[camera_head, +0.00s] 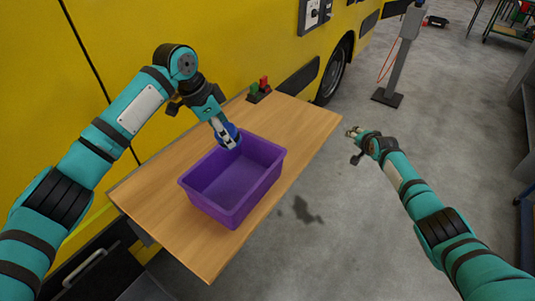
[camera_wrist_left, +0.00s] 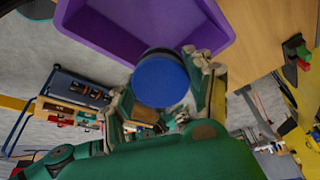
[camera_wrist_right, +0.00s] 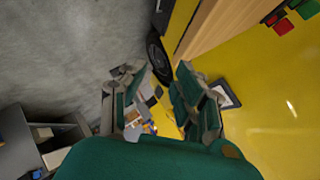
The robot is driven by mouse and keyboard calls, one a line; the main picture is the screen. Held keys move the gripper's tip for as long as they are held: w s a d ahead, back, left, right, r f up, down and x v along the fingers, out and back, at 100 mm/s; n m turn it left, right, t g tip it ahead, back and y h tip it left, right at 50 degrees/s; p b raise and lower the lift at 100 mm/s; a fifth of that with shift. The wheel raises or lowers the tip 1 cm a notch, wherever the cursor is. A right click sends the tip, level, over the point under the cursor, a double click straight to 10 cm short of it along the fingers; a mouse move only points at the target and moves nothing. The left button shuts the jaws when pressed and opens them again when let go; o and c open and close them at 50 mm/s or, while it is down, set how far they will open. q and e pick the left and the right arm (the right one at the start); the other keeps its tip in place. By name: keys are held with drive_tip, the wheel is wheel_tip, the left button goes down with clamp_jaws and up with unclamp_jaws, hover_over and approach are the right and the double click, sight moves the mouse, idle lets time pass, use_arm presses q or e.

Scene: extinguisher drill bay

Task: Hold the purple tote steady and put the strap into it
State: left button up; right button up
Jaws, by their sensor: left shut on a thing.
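The purple tote (camera_head: 233,205) stands upright on the wooden table and looks empty inside; its rim and wall also show in the left wrist view (camera_wrist_left: 100,38). My left gripper (camera_head: 227,139) is shut on a blue round thing, likely the rolled strap (camera_wrist_left: 161,79). It holds this at the tote's far rim; whether it touches the rim I cannot tell. In the head view the gripper partly hides the blue strap (camera_head: 235,133). My right gripper (camera_head: 355,134) is open and empty, out past the table's right edge above the floor, apart from the tote; its spread fingers show in the right wrist view (camera_wrist_right: 160,95).
The wooden table (camera_head: 300,122) has bare room right of the tote. A small green and red item (camera_head: 259,89) sits at its far edge. The yellow vehicle (camera_head: 225,40) stands close behind. A grey post (camera_head: 398,60) stands on the open concrete floor.

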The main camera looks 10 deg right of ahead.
drive_tip(key=w+r+m+t, duration=0.15)
drive_tip(key=w+r, duration=0.35)
drive_tip(key=r, duration=0.5)
wheel_tip(320, 180, up, 5)
drive_tip(key=w+a, duration=0.1)
drive_tip(key=n+g+h, duration=0.1)
drive_tip(key=n+g, duration=0.5)
drive_tip(key=g, duration=0.3)
hover_over(274, 180)
drive_tip(key=s+a, duration=0.3)
drive_tip(key=shift+s+d+f+m, duration=0.15)
drive_tip(key=shift+s+f+m, duration=0.1)
drive_tip(key=shift+f, duration=0.4)
drive_tip(key=shift+h, duration=0.3)
drive_tip(key=x, duration=1.2)
